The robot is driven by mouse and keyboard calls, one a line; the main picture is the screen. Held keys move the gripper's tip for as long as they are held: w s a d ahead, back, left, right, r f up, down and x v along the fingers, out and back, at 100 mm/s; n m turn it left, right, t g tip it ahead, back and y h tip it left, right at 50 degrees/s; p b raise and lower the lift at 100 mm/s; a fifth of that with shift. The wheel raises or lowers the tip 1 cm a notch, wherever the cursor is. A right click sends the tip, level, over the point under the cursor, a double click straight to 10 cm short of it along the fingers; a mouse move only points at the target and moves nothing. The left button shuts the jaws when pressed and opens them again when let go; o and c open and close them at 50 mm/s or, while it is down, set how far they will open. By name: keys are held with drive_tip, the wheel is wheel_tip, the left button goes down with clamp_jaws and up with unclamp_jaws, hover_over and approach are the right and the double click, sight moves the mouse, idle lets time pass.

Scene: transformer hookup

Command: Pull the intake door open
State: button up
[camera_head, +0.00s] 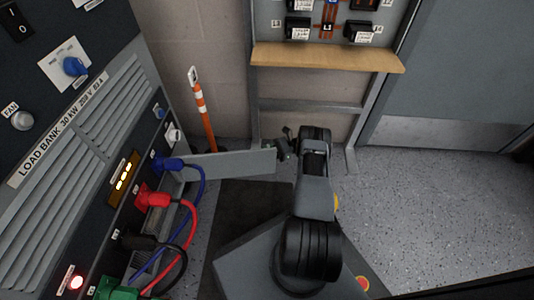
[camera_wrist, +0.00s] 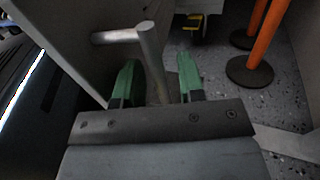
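The intake door (camera_head: 232,164) is a light grey panel standing out from the side of the load bank, so it is swung open to some degree. In the wrist view the door (camera_wrist: 82,38) fills the upper left. Its grey bar handle (camera_wrist: 150,50) stands off the panel and runs down between my fingers. My gripper (camera_head: 284,146) is at the free end of the door in the head view. In the wrist view my gripper (camera_wrist: 158,82) has its two green fingertips apart, one on each side of the bar, with gaps visible. The lower end of the bar is hidden.
An orange-and-white post (camera_head: 204,115) stands behind the door. A wooden shelf (camera_head: 325,58) is ahead. The floor at right (camera_head: 430,200) is clear.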

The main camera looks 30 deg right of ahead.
drive_tip(key=v, duration=0.7)
drive_tip(key=shift+d, duration=0.3)
idle(0.4)
drive_tip(key=shift+s, duration=0.15)
